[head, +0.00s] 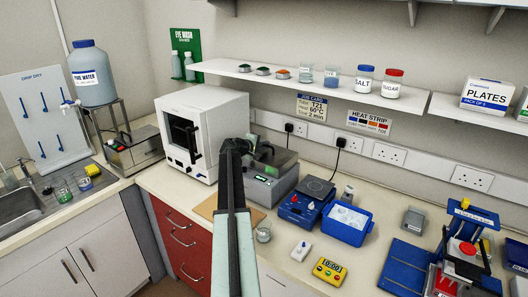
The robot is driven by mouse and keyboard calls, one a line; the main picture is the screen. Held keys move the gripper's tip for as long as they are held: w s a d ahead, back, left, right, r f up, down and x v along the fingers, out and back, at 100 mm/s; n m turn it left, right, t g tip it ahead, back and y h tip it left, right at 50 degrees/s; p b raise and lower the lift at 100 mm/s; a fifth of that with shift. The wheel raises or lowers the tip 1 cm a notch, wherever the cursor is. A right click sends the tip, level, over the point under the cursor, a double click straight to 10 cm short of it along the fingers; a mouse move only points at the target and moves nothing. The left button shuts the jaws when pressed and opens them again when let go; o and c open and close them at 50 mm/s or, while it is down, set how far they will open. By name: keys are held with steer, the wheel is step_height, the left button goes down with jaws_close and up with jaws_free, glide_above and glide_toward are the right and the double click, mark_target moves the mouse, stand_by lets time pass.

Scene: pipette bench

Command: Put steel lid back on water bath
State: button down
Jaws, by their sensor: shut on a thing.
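The water bath (262,190) is a grey box with a small green display, on the bench in the middle of the head view. My gripper (258,150) is at its upper back left, in front of the white oven's right side. It is shut on what looks like the steel lid (281,160), a grey-green plate over the top of the bath. My dark wrist and pale arm cover the bath's left side and part of the lid. I cannot tell whether the lid rests on the rim or is held just above it.
A white oven (205,135) stands close on the left. A shelf (310,85) with jars hangs above.

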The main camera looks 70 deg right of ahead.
steer(key=shift+r, duration=0.1)
steer(key=shift+f, duration=0.3)
steer(key=c, duration=1.5)
jaws_free()
steer(key=shift+r, duration=0.1)
steer(key=shift+r+p, duration=0.3)
steer(key=p+v, duration=0.3)
steer(key=v, duration=0.9)
steer(key=shift+f+p, duration=0.15)
steer(key=shift+p, duration=0.25)
steer(key=shift+w, duration=0.1)
